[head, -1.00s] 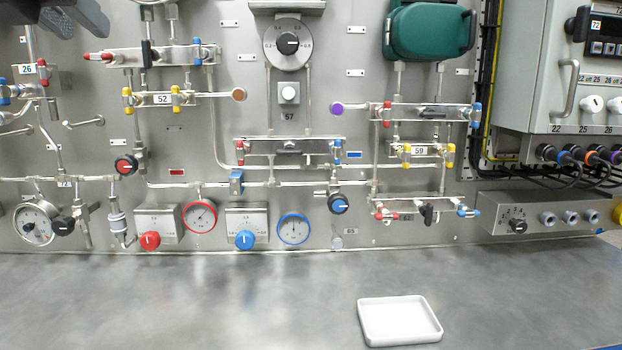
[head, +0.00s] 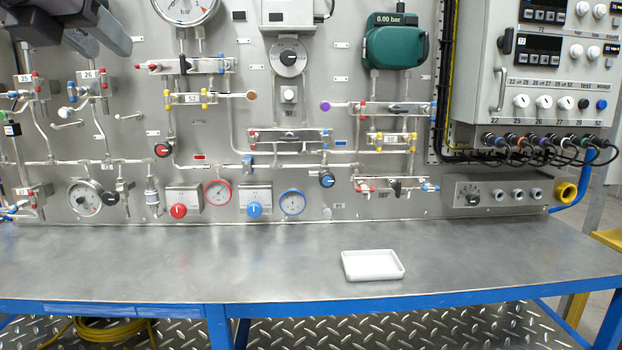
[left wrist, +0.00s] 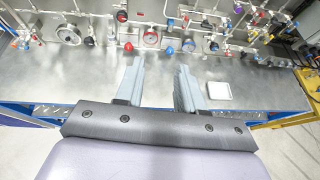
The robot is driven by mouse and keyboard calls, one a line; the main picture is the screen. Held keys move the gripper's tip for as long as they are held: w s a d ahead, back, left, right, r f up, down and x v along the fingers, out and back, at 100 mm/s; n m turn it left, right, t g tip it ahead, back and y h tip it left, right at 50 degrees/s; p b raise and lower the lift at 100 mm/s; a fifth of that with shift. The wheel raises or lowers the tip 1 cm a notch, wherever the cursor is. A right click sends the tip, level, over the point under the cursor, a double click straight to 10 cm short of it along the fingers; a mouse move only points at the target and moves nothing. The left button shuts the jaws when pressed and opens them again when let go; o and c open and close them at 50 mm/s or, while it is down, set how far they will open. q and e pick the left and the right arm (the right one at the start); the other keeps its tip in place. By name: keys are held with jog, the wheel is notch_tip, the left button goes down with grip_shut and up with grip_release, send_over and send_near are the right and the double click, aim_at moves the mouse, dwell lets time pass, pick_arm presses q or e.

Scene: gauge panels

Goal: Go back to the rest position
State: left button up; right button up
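My left gripper (head: 85,30) is at the top left corner of the head view, in front of the gauge panel (head: 350,225). In the left wrist view its two grey fingers (left wrist: 158,85) stand apart with nothing between them, so it is open and empty. They point toward the workbench (left wrist: 85,92) and the panel and touch neither. My right gripper shows in no view.
A white tray (head: 372,266) lies on the steel bench (head: 200,260), which has a blue frame. The rest of the bench top is clear. A grey control box (head: 500,115) with cables hangs at right. A yellow hose (head: 110,330) lies beneath.

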pick_arm(q)
jog(key=w+d+f+m+g+h, duration=0.2)
jog(key=w+d+f+h, duration=0.15)
jog(key=d+f, duration=0.3)
jog(key=s+d+f+g+h, duration=0.35)
jog(key=d+f+h, duration=0.4)
jog(key=f, duration=0.25)
jog(key=s+d+f+g+h, duration=0.2)
jog(key=d+f+g+h, duration=0.3)
jog(key=d+f+h, duration=0.3)
jog(key=a+f+n+t+y, duration=0.5)
jog(key=f+n+t, duration=0.3)
jog(key=f+n, duration=0.5)
jog(key=a+f+n+t+y, duration=0.6)
jog(key=f+n+t, duration=0.2)
jog(key=f+n, duration=0.45)
jog(key=s+a+f+n+g+y, duration=0.3)
jog(key=s+f+n+g, duration=0.1)
jog(key=s+f, duration=0.5)
jog(key=s+a+f+n+g+y, duration=0.3)
jog(key=s+f+n, duration=0.3)
jog(key=s+f, duration=0.3)
notch_tip(320, 180, down, 3)
jog(key=shift+s+r+g, duration=0.1)
jog(key=shift+s+g, duration=0.05)
jog(key=shift+g, duration=0.5)
jog(key=shift+n, duration=0.25)
